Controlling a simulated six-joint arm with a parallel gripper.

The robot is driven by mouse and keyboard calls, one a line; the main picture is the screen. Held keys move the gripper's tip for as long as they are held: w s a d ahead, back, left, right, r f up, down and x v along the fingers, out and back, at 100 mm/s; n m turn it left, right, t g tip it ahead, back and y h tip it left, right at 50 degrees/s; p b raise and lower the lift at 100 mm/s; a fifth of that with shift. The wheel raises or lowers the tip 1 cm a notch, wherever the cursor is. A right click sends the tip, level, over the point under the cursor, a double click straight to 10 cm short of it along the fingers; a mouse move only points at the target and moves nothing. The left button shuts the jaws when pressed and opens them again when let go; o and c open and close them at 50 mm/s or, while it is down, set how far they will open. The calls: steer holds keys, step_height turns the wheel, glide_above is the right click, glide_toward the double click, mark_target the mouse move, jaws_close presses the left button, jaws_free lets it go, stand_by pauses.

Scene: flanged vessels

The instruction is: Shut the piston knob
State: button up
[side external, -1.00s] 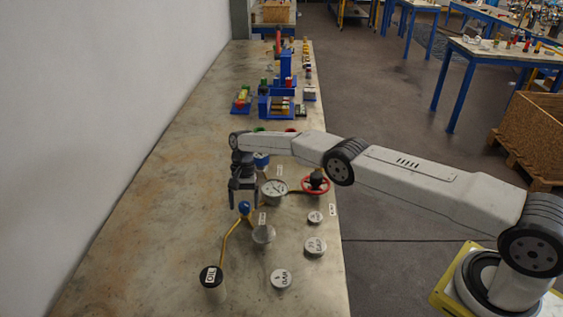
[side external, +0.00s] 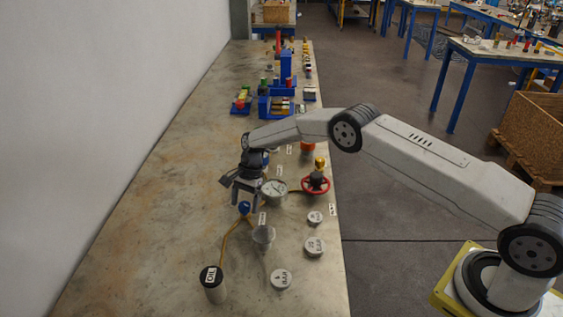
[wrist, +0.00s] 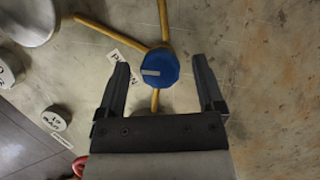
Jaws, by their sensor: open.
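The piston knob is a blue round knob (wrist: 160,67) with a white bar mark on its top, seen in the wrist view where three yellow pipes meet. In the wrist view the white bar lies roughly level across the picture. The knob also shows in the side view (side external: 244,207), just below my gripper. My gripper (wrist: 165,75) is open, with one finger on each side of the knob in the wrist view. In the side view the fingertips (side external: 246,206) are close to the knob. I cannot tell whether they touch it.
A pressure gauge (side external: 274,190) and a red handwheel (side external: 315,184) stand to the right of the knob. A black-topped OIL cylinder (side external: 212,284) stands at the front left. Several labelled round weights, one of them (side external: 281,279), lie at the right. The bench's left side is clear.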

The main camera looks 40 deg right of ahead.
steer(key=m+t, duration=0.1)
steer(key=m, duration=0.2)
steer(key=shift+m+t, duration=0.3)
steer(key=v, duration=0.8)
steer(key=s+d+r+n+h, duration=0.1)
steer(key=s+r+n, duration=0.2)
steer(key=s+n, duration=0.2)
steer(key=s+d+r+n+t+h, duration=0.1)
steer(key=s+n, duration=0.4)
steer(key=s, duration=0.7)
steer(key=s+d+r+n+t+h, duration=0.1)
steer(key=s+d+r+n, duration=0.1)
steer(key=s+r+n, duration=0.3)
steer(key=shift+s+d+r+h, duration=0.4)
steer(key=shift+s+r, duration=0.2)
steer(key=shift+s, duration=1.05)
steer(key=w+a+f+m+h, duration=0.1)
steer(key=w+a+f, duration=0.2)
steer(key=w, duration=0.4)
steer(key=w+a+f+m+t+h, duration=0.1)
steer(key=w+a+f+m, duration=0.1)
steer(key=w, duration=0.6)
steer(key=w+a+f+m+h, duration=0.1)
steer(key=w+a+f, duration=0.4)
steer(key=w+f, duration=0.1)
steer(key=shift+w+m+t, duration=0.3)
steer(key=shift+w, duration=0.45)
